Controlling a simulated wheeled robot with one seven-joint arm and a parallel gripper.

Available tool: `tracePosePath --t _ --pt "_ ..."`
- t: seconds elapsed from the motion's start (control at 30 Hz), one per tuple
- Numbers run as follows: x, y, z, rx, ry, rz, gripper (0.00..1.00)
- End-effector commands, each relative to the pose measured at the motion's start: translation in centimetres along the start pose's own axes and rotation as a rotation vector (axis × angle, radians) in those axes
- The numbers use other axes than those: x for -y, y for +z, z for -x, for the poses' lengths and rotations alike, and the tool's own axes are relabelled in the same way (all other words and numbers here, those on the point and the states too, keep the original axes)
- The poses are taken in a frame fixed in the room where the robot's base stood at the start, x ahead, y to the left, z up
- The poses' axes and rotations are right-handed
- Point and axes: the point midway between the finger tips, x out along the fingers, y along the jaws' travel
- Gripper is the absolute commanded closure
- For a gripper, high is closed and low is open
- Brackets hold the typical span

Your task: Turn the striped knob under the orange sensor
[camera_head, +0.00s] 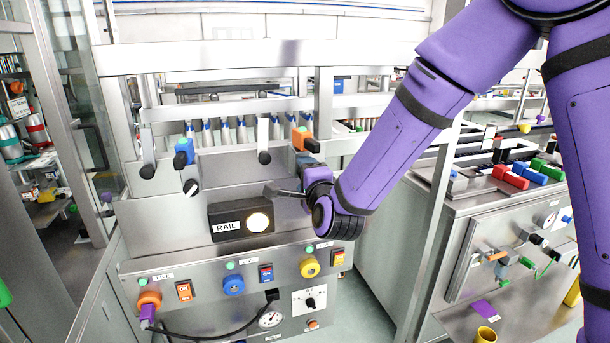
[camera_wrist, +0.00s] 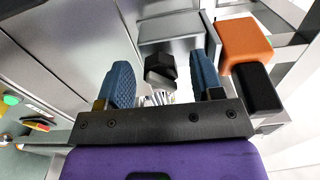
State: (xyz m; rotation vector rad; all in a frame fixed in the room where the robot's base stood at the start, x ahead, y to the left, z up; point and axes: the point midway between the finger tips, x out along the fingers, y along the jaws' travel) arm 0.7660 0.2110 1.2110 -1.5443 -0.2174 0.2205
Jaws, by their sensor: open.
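The orange sensor (camera_head: 299,137) is on the upper right of the steel machine; in the wrist view it shows at the upper right as an orange block (camera_wrist: 245,42) with a black part. A dark knob (camera_wrist: 160,68) with a paler grey face sits between my two blue fingers in the wrist view. My gripper (camera_wrist: 163,62) is open, with a finger on either side of the knob and gaps visible. In the head view my gripper (camera_head: 306,165) is just below the orange sensor and hides the knob there. I cannot make out the knob's stripe.
A blue sensor (camera_head: 183,151) with a black-and-white knob (camera_head: 191,188) below it is further left. A black RAIL box (camera_head: 228,222) with a lit lamp juts out below left of my gripper. Handles (camera_head: 264,150) hang from the upper rail. Buttons line the lower panel.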

Motion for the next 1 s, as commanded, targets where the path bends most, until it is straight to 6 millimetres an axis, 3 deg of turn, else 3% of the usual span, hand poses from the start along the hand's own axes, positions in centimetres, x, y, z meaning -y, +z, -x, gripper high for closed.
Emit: tracePosePath --t 0.3,0.5,0.7,1.0 --pt "0.0 0.0 5.8 0.001 0.001 0.001 0.4" --pt "-0.1 0.0 8.7 0.001 0.002 0.001 0.4" --pt "-0.1 0.0 9.8 0.001 0.002 0.0 0.4" --pt "-0.1 0.0 9.8 0.001 0.003 0.001 0.4"
